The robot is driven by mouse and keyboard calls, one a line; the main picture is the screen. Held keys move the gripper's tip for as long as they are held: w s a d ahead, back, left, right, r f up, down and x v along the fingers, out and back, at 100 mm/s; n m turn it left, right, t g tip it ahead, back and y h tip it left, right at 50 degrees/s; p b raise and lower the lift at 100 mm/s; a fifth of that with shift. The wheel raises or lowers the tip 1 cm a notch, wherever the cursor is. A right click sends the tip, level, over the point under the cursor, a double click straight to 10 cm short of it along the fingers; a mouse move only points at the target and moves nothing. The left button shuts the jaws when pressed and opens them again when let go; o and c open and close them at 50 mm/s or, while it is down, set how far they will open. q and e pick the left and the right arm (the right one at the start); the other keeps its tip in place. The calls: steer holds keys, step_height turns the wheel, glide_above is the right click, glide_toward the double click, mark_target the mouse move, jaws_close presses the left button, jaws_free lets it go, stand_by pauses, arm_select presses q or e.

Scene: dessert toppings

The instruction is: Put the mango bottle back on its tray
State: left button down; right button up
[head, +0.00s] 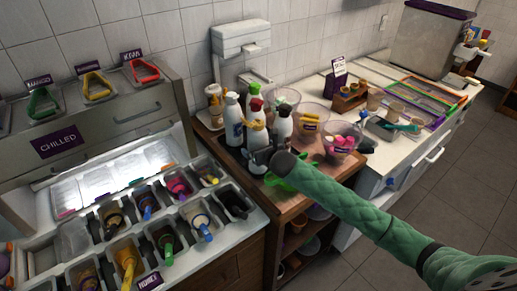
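A yellow-capped bottle (257,135) at the front of the group may be the mango bottle; no label can be read. A dark tray (237,153) shows partly under the bottles; its extent is mostly hidden. My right gripper (261,158) is low in front of the yellow-capped bottle, at the end of the green-sleeved arm from the right. Whether its fingers are open or touch the bottle cannot be made out. My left gripper is out of view.
A green object (297,177) lies under my arm. The chilled topping bins (166,240) are at left.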

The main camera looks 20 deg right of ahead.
steer(key=b+v, duration=0.3)
steer(key=v, duration=0.7)
steer(key=shift+s+f+b, duration=0.1)
steer(key=shift+b, duration=0.2)
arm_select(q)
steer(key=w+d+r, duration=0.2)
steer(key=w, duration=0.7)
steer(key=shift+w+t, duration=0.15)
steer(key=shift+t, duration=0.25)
arm_select(e)
steer(key=shift+s+d+r, duration=0.1)
steer(key=shift+s+r, duration=0.25)
steer(key=shift+s, duration=0.25)
arm_select(q)
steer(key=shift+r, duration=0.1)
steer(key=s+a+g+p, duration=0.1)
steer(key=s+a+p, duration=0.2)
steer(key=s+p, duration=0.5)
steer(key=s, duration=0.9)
steer(key=shift+p, duration=0.4)
arm_select(e)
step_height(320, 180, up, 9)
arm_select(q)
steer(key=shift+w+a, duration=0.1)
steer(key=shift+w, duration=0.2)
